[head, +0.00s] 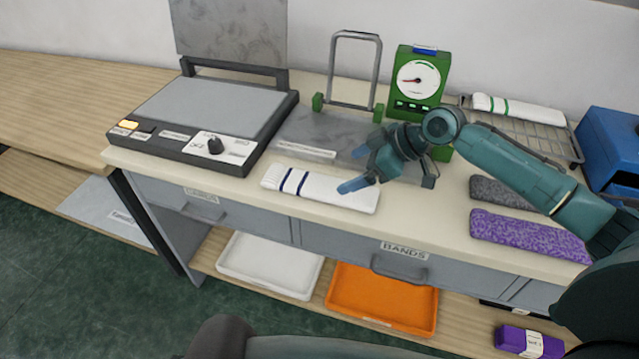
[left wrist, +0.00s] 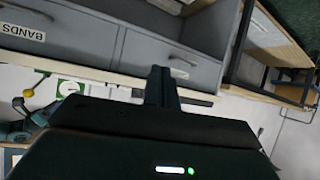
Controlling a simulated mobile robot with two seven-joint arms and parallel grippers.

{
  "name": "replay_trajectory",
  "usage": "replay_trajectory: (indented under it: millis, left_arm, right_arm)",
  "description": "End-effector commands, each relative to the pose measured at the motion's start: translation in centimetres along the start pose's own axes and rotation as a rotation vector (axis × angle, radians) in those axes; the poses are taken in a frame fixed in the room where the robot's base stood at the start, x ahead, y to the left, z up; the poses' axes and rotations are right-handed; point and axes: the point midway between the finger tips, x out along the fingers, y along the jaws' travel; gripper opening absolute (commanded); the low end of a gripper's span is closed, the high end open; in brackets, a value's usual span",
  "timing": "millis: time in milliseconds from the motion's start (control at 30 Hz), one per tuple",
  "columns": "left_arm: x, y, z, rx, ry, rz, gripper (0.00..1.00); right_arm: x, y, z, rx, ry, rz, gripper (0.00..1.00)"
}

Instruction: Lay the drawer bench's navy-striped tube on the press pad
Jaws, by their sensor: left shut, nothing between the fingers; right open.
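The navy-striped tube (head: 333,193), a flat white roll with navy bands near its left end, lies on the bench top at the front edge, above the drawers. My right gripper (head: 353,170) is open over the tube's right half, with one finger in front of it and one behind. I cannot tell whether the fingers touch it. The press pad (head: 200,106) is the bare grey plate of the machine at the left, its lid (head: 232,28) standing open. My left gripper (left wrist: 161,82) is shut and empty in the left wrist view, pointing toward the drawer fronts.
A metal plate with a frame (head: 355,70) and a green gauge (head: 418,78) stand behind the tube. A wire rack holds a green-striped tube (head: 518,112). Grey and purple (head: 525,236) pieces lie at the right, near a blue box (head: 610,145). White and orange (head: 382,300) trays sit below.

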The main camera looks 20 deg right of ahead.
Motion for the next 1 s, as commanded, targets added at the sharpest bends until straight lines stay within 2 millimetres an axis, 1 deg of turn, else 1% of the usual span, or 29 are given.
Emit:
replay_trajectory:
  millis: [33, 133, 267, 367, 433, 600, 700, 800, 1000]
  left_arm:
    - [-0.1, -0.1, 0.1, 0.000, -0.005, -0.001, 0.00]
    - [0.0, -0.2, 0.4, 0.001, -0.015, -0.005, 0.00]
    - [0.0, -0.3, 0.8, 0.001, -0.023, -0.007, 0.00]
    - [-0.1, -0.3, 0.6, 0.001, -0.022, -0.008, 0.00]
    - [-0.2, -0.4, 0.4, 0.001, -0.022, -0.009, 0.00]
    - [-0.4, -0.5, 0.1, -0.002, -0.025, -0.014, 0.00]
    - [-0.3, -0.6, 0.1, -0.003, -0.026, -0.016, 0.00]
    - [-0.2, -0.6, 0.2, -0.004, -0.028, -0.017, 0.00]
    - [-0.2, -0.6, 0.4, -0.005, -0.031, -0.018, 0.00]
  right_arm:
    - [1.0, -0.1, -0.2, 0.001, 0.002, -0.002, 0.89]
    - [2.7, 0.0, -0.1, 0.000, 0.001, 0.000, 0.89]
    - [3.9, 0.0, -0.1, 0.000, 0.001, 0.001, 0.89]
    - [4.5, 0.0, -0.1, 0.000, 0.000, 0.001, 0.89]
    - [5.2, 0.0, -0.2, 0.000, 0.000, 0.000, 0.89]
    - [7.8, -0.1, -0.2, 0.002, 0.000, 0.000, 0.89]
    - [8.9, 0.0, -0.1, 0.000, 0.000, 0.001, 0.89]
    - [9.4, 0.0, -0.1, 0.000, -0.001, 0.002, 0.89]
    - [9.4, 0.0, -0.1, 0.000, 0.000, 0.002, 0.88]
